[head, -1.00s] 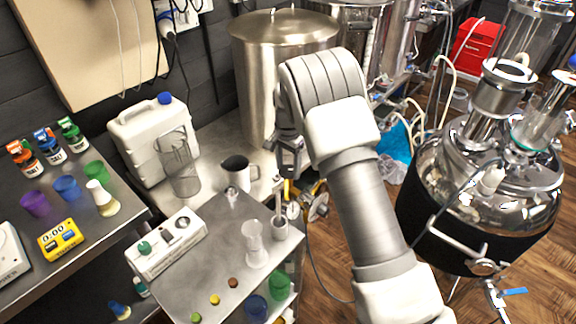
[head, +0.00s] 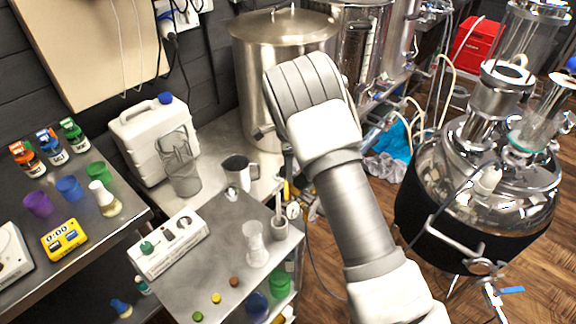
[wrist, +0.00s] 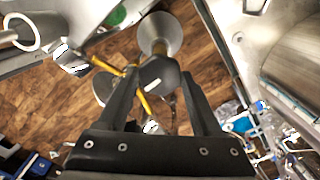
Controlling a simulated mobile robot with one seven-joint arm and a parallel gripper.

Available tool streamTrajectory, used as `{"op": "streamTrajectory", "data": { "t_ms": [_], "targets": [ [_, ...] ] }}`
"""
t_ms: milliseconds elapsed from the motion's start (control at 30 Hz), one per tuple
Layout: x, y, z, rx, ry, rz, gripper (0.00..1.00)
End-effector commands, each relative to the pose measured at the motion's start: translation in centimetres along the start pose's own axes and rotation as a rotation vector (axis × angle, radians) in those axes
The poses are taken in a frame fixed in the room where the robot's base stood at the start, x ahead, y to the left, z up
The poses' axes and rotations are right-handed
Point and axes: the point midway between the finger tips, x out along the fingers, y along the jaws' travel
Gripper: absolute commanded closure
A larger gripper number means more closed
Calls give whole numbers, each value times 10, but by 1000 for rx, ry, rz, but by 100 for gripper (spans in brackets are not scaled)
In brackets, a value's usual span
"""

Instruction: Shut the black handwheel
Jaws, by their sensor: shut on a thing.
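My gripper (wrist: 159,80) shows in the wrist view with its two black fingers around a dark, faceted piece that looks like the black handwheel (wrist: 157,73). The fingers are shut on it. Yellow pipe or lever parts (wrist: 105,64) stand out beside and below it. In the head view my arm covers most of the gripper and the handwheel. A round gauge (head: 293,210) and bits of yellow fitting show just past the right edge of the steel cart.
The steel cart (head: 222,238) holds a mortar with a pestle (head: 279,228), a clear glass (head: 255,245) and a white device (head: 168,245). A large steel pot (head: 285,50) stands behind. A steel vessel (head: 480,190) stands at right, with wooden floor between.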

Motion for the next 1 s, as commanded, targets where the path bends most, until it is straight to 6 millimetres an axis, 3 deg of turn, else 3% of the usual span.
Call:
{"op": "streamTrajectory", "data": {
  "t_ms": [633, 667, 800, 1000],
  "targets": [
    [-1, -1, 0, 50, -1, -3, 89],
    [-1, -1, 0, 50, -1, -3, 30],
    [-1, -1, 0, 50, -1, -2, 5],
    [0, 0, 0, 49, 0, -1, 5]
  ]
}}
